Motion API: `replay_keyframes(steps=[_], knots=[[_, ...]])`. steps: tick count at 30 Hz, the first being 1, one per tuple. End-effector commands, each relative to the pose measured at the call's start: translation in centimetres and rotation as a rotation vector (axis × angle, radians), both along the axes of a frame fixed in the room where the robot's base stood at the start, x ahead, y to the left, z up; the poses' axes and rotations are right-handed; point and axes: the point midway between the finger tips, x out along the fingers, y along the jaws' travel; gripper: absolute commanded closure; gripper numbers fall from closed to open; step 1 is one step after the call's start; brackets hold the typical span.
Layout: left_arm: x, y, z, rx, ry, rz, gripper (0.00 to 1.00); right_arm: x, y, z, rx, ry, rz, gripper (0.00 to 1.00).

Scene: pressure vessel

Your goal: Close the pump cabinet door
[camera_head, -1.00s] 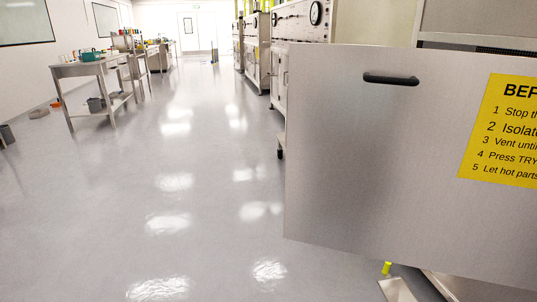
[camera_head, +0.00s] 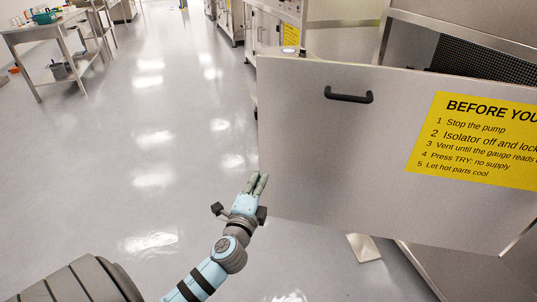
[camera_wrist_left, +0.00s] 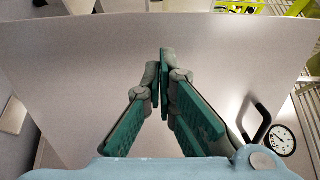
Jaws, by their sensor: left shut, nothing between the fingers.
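The pump cabinet door (camera_head: 330,170) is a flat grey metal panel that stands open on the right of the head view. It has a black bar handle (camera_head: 348,96) near its top and a yellow notice (camera_head: 478,140). My left gripper (camera_head: 259,183) is shut and empty, close to the lower part of the door's left edge. In the left wrist view the shut fingers (camera_wrist_left: 165,60) point toward the door panel (camera_wrist_left: 90,70), and the handle (camera_wrist_left: 262,125) is at right. I cannot tell whether they touch the panel. My right gripper is not in view.
The cabinet body (camera_head: 440,45) with a dark mesh opening is behind the door. A small light plate (camera_head: 363,247) lies on the floor below the door. A steel table (camera_head: 45,30) stands at far left. The floor (camera_head: 130,150) between is clear.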

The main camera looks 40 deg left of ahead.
Motion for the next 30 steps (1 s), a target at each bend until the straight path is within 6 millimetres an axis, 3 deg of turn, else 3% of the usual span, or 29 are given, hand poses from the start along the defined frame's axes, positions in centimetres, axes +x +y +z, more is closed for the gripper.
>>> replay_keyframes(steps=[9,15,30], knots=[[6.4,2.7,-0.1,-0.003,-0.001,0.001,1.0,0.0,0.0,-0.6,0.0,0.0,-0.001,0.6],[9.2,3.9,-0.2,-0.004,0.0,0.0,1.0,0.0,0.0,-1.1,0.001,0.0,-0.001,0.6],[10.0,4.2,-0.1,-0.005,0.001,-0.002,1.0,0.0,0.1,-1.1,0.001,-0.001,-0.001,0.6]])
